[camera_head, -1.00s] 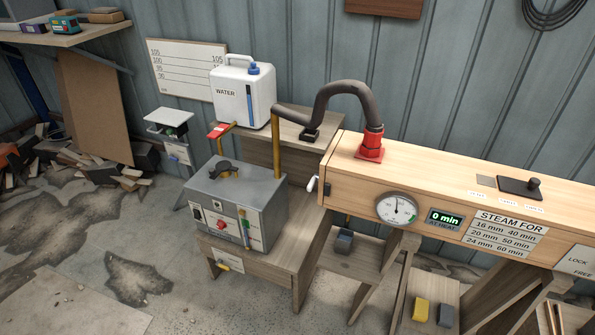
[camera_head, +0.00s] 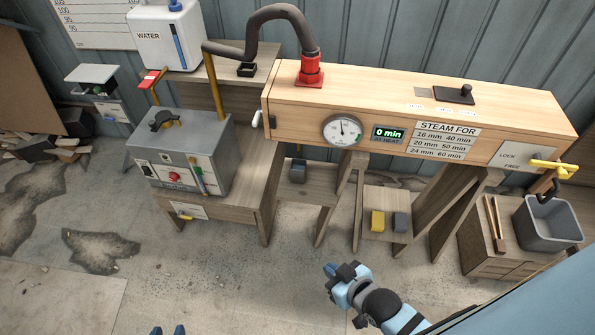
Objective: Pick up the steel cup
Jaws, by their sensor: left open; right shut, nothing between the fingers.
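I cannot make out a steel cup in the head view. My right gripper (camera_head: 333,272) is in the lower middle, its arm coming in from the lower right. It is shut and empty, above the floor in front of the bench. Only the two blue fingertips of my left gripper (camera_head: 168,330) show at the bottom edge. They are apart, with nothing seen between them.
A wooden steam box (camera_head: 290,100) on trestles runs across the right. A grey boiler (camera_head: 190,160) stands on a low bench at left, with a white water container (camera_head: 165,35) behind. A grey bin (camera_head: 548,225) stands far right. The front floor is clear.

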